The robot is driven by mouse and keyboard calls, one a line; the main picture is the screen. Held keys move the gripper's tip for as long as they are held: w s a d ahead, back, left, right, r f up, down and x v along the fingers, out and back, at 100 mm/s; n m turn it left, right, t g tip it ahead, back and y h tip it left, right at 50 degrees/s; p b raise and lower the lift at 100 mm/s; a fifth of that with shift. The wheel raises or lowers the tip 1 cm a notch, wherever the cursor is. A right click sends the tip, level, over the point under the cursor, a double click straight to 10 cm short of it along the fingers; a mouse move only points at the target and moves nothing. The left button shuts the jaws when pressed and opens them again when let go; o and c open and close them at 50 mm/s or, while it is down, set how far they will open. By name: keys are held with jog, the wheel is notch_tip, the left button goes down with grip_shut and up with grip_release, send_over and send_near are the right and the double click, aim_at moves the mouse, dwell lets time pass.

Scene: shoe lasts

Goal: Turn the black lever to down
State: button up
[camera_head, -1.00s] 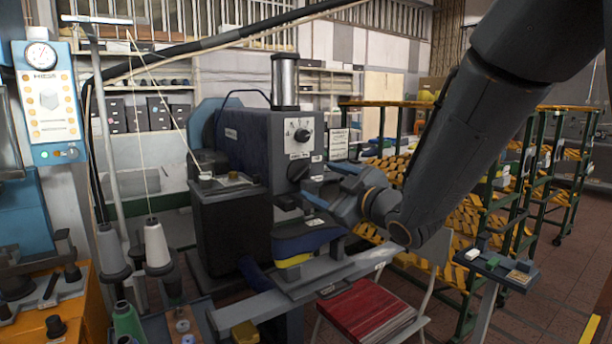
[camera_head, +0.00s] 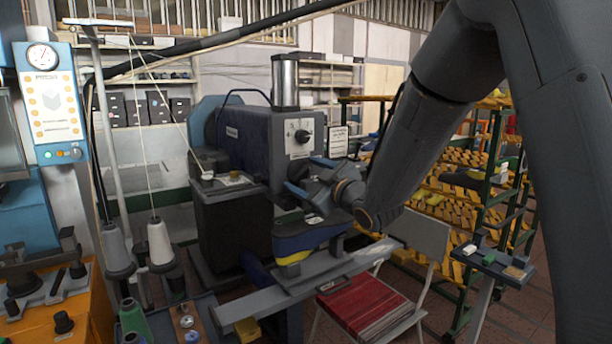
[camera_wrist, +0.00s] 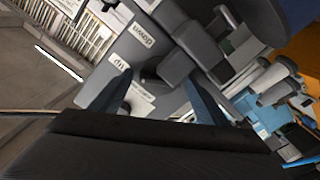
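The black lever (camera_wrist: 178,66) is a dark block on the grey front of the machine in the wrist view. A label reading "down" (camera_wrist: 138,33) and one that seems to read "up" (camera_wrist: 121,62) are beside it. In the head view the lever (camera_head: 298,170) is a small dark shape below the white dial, partly covered by my gripper. My gripper (camera_head: 310,176) is open in front of the machine, its two blue-grey fingers spread. In the wrist view the lever lies beyond the gap between the fingertips (camera_wrist: 163,92); I cannot tell whether they touch it.
A red-seated chair (camera_head: 360,305) stands in front. Racks of yellow lasts (camera_head: 450,205) are behind my arm.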

jog(key=c, duration=0.9)
jog(key=shift+c, duration=0.2)
jog(key=shift+m, duration=0.3)
jog(key=m, duration=0.2)
jog(key=shift+m, duration=0.3)
jog(key=m, duration=0.3)
jog(key=shift+m, duration=0.4)
jog(key=m, duration=0.3)
jog(key=shift+d+m+p, duration=0.1)
jog(key=shift+m+p, duration=0.45)
jog(key=shift+m, duration=1.45)
